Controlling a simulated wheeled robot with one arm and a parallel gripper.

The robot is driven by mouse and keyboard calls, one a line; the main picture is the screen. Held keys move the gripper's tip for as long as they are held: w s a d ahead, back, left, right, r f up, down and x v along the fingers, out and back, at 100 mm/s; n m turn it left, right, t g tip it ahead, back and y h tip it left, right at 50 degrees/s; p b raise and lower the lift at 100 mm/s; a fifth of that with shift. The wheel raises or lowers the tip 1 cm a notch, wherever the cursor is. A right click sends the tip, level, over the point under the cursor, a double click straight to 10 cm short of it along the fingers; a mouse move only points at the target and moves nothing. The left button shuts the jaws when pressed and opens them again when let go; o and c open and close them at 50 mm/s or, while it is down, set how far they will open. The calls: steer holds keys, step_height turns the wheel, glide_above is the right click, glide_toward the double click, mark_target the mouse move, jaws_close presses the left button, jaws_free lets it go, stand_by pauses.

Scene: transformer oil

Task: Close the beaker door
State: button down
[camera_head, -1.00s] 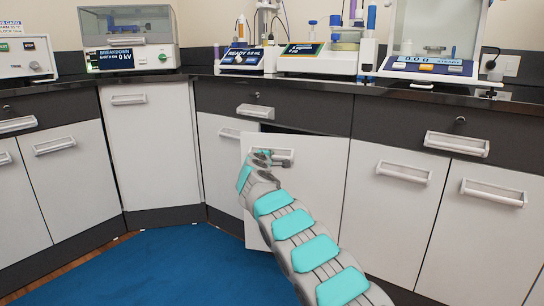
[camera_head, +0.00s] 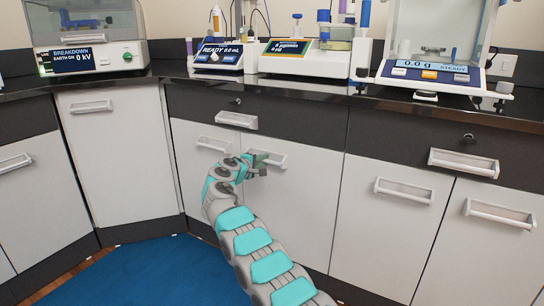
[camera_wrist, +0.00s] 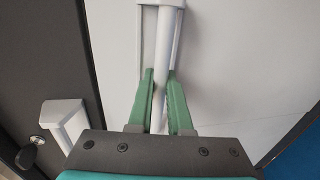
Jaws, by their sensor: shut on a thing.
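The beaker door is a white cabinet door (camera_head: 305,195) below a dark drawer in the head view, with a light bar handle (camera_head: 272,156) near its top left. It looks flush or nearly flush with the cabinet front. My gripper (camera_head: 258,164) is at this handle. In the wrist view, the two green fingers of my gripper (camera_wrist: 162,98) are shut on the handle bar (camera_wrist: 164,45), one on each side of it. The white door (camera_wrist: 225,60) fills the right of that view. My arm hides the lower left part of the door in the head view.
A drawer handle (camera_head: 236,120) and a lock (camera_head: 236,101) sit just above the door. The black countertop (camera_head: 330,96) holds a scale (camera_head: 432,72), a breakdown tester (camera_head: 85,55) and other instruments. Blue floor (camera_head: 150,275) is clear at lower left.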

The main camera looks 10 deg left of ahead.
steer(key=shift+w+d+f, duration=0.1)
steer(key=shift+w+f, duration=0.05)
steer(key=shift+f, duration=0.05)
steer(key=c, duration=1.1)
jaws_free()
steer(key=shift+c, duration=0.2)
steer(key=shift+r, duration=0.1)
steer(key=shift+s, duration=0.2)
steer(key=b+v, duration=0.2)
steer(key=v, duration=0.5)
steer(key=shift+s+a, duration=0.3)
steer(key=shift+r, duration=0.1)
